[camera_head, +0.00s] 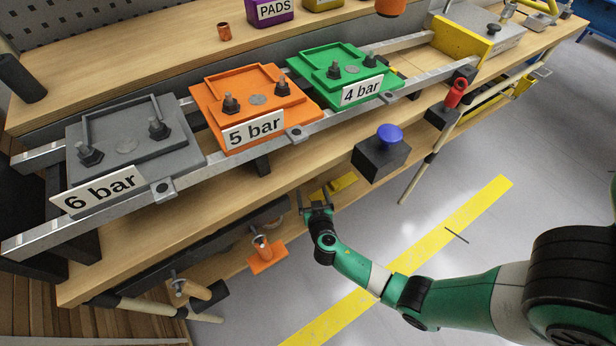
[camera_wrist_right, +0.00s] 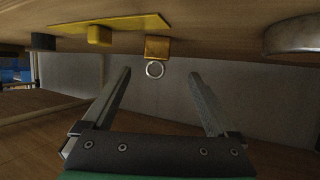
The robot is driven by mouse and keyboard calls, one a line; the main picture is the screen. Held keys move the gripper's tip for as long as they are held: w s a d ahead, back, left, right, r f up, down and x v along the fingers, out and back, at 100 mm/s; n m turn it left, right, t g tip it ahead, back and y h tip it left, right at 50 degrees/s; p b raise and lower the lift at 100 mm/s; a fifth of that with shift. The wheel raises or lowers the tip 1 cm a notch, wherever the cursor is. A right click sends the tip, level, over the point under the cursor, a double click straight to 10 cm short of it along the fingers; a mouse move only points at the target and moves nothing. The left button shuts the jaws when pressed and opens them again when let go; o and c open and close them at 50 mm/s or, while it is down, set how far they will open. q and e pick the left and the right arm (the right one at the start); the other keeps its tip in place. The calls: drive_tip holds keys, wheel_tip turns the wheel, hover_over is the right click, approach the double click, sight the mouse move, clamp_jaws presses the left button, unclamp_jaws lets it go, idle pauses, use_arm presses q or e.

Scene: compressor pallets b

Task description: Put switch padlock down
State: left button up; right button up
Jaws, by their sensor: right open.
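A small brass-coloured block (camera_wrist_right: 157,46) with a round metal ring (camera_wrist_right: 155,69), which looks like the padlock, shows in the right wrist view at the wooden surface along the top. My right gripper (camera_wrist_right: 160,74) is open, with its two fingers apart. The ring shows between the fingertips; the block is just beyond them, and I cannot tell whether anything touches. In the head view my right gripper (camera_head: 316,198) is at the front edge of the lower shelf, beside a yellow plate (camera_head: 336,188). The padlock cannot be made out there. My left gripper is not in view.
A yellow plate with a knob (camera_wrist_right: 100,34) lies beside the brass block. Grey (camera_head: 130,140), orange (camera_head: 255,98) and green (camera_head: 345,70) pallets sit on the rails above. A black box with a blue button (camera_head: 381,158) is right of the gripper. Floor in front is open.

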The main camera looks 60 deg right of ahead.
drive_tip(key=x, duration=0.2)
drive_tip(key=shift+w+d+f, duration=0.1)
drive_tip(key=shift+d, duration=0.15)
drive_tip(key=shift+w+d+f+b, duration=0.1)
drive_tip(key=shift+d+b, duration=0.1)
drive_tip(key=shift+b, duration=0.15)
drive_tip(key=shift+a+f, duration=0.1)
drive_tip(key=shift+f, duration=0.05)
drive_tip(key=x, duration=0.1)
drive_tip(key=b+x, duration=0.1)
drive_tip(key=x, duration=0.1)
drive_tip(key=b+x, duration=0.1)
drive_tip(key=x, duration=0.1)
drive_tip(key=shift+d+r, duration=0.25)
drive_tip(key=shift+d, duration=0.05)
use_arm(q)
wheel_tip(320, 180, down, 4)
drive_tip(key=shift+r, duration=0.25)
use_arm(e)
drive_tip(key=shift+a, duration=0.1)
clamp_jaws()
